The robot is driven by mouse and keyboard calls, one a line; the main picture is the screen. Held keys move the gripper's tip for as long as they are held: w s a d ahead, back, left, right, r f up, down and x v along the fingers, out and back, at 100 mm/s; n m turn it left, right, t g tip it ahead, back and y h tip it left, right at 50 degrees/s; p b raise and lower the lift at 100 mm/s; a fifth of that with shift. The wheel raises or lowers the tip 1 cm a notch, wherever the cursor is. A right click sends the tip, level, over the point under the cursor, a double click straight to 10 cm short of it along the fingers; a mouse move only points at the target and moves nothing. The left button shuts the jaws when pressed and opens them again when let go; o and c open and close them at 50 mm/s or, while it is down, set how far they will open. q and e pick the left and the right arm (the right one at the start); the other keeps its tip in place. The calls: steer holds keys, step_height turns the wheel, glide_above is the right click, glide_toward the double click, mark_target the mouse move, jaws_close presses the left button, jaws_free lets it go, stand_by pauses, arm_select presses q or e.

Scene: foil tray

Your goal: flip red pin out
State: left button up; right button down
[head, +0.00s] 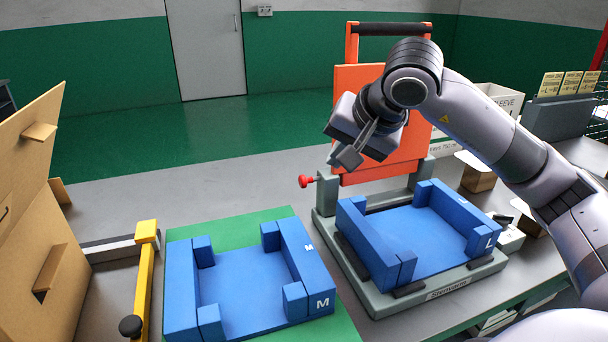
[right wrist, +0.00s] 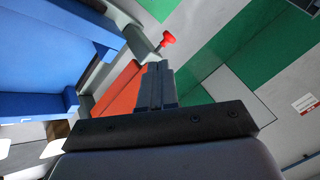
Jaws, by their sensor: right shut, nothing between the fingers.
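The red pin (head: 306,181) sticks out to the left from the grey post at the left hinge side of the press. It also shows in the right wrist view (right wrist: 168,39), beyond the fingertips. The press's orange lid (head: 385,155) stands raised behind the blue fixture marked L. My right gripper (head: 348,157) is in front of the lid, above and to the right of the pin and apart from it. Its fingers (right wrist: 154,70) are shut together with nothing between them. My left gripper is in neither view.
The blue L fixture (head: 383,255) sits in the grey press base (head: 382,309). A blue M fixture (head: 320,280) lies on a green mat (head: 280,216) to its left. A yellow lever (head: 144,275) and cardboard (head: 50,255) stand farther left. Small boxes are at right.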

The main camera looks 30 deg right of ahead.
mark_target(301, 179)
steer(key=shift+d+r, duration=0.15)
steer(key=shift+d, duration=0.05)
steer(key=x, duration=1)
stand_by(0.3)
steer(key=shift+w+a, duration=0.25)
steer(key=shift+a, duration=0.65)
steer(key=shift+w+a, duration=0.2)
steer(key=shift+a, duration=0.7)
steer(key=shift+r+p, duration=0.1)
steer(key=shift+p, duration=0.2)
